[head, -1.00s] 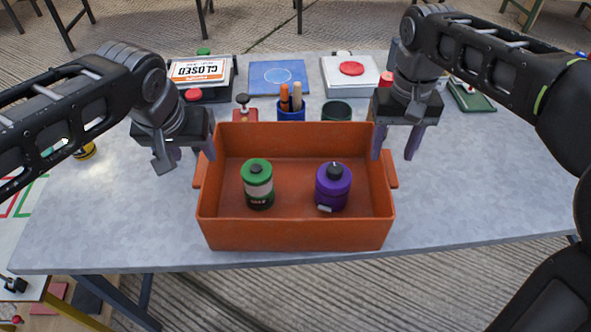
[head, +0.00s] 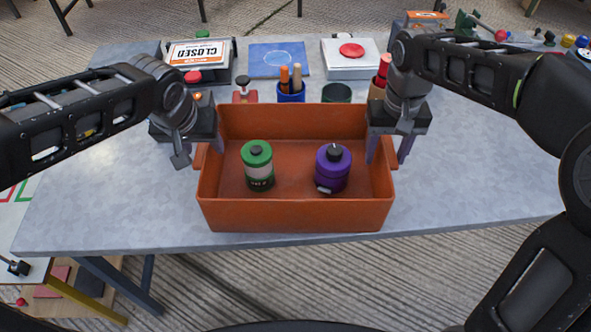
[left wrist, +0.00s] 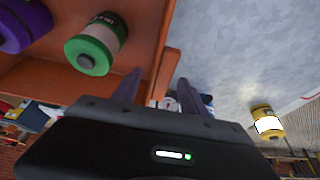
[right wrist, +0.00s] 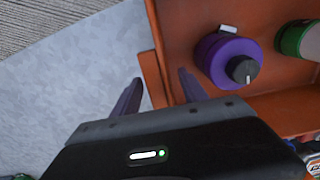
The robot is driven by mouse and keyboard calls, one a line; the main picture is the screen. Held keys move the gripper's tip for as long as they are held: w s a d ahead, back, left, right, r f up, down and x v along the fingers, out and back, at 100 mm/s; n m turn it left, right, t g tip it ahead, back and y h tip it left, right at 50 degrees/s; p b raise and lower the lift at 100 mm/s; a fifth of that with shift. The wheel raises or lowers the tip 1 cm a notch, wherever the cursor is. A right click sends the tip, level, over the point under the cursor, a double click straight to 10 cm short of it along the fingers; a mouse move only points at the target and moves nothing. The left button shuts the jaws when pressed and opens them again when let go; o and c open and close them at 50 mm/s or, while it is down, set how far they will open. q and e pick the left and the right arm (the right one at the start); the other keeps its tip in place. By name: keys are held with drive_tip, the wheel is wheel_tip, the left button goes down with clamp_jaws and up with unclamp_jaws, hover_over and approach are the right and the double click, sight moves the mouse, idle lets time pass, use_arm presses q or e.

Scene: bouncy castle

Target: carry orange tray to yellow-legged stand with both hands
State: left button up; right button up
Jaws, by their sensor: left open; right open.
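The orange tray (head: 290,218) sits on the grey table, holding a green-and-white canister (head: 258,170) and a purple canister (head: 333,172). My left gripper (head: 199,155) is open at the tray's left side; in the left wrist view its fingers (left wrist: 157,92) lie on either side of the tray's side wall and handle. My right gripper (head: 388,152) is open at the right side; in the right wrist view its fingers (right wrist: 158,92) lie on either side of the handle (right wrist: 152,80). The yellow-legged stand (head: 88,302) shows partly at the lower left.
The grey table (head: 480,185) is clear to the right.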

use_arm(q)
drive_tip(key=shift+w+f, duration=0.2)
drive_tip(key=shift+f, duration=0.25)
use_arm(e)
drive_tip(key=shift+f, duration=0.45)
use_arm(q)
clamp_jaws()
use_arm(e)
clamp_jaws()
use_arm(q)
drive_tip(key=shift+r, duration=0.15)
use_arm(e)
drive_tip(key=shift+r, duration=0.1)
